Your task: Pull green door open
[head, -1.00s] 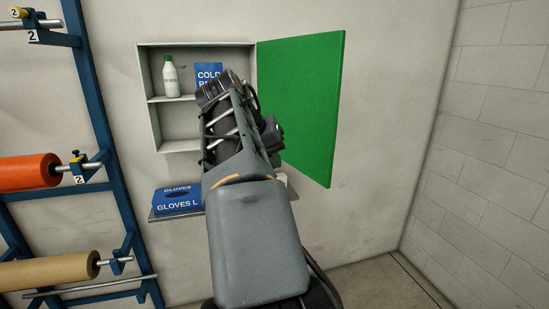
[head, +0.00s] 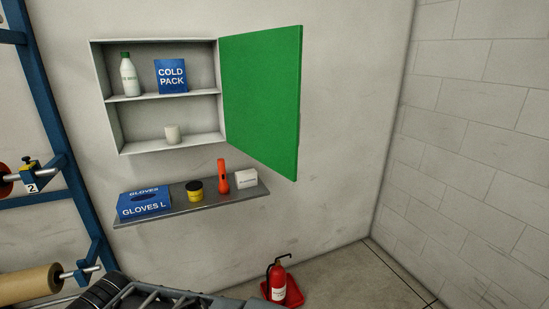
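The green door (head: 262,100) of the wall cabinet (head: 160,149) stands wide open, swung out to the right of the cabinet. The cabinet's inside is in full view. A white bottle with a green cap (head: 128,76) and a blue cold pack (head: 171,76) stand on its upper shelf. Part of my arm shows low at the bottom edge, well below the cabinet and apart from the door. My gripper's fingers cannot be made out.
Below the cabinet a grey shelf (head: 212,203) holds a blue gloves box (head: 145,203), a yellow-and-black tub (head: 195,190), an orange flashlight (head: 222,176) and a white box (head: 246,178). A red fire extinguisher (head: 278,281) stands on the floor. A blue roll rack (head: 50,135) is at left.

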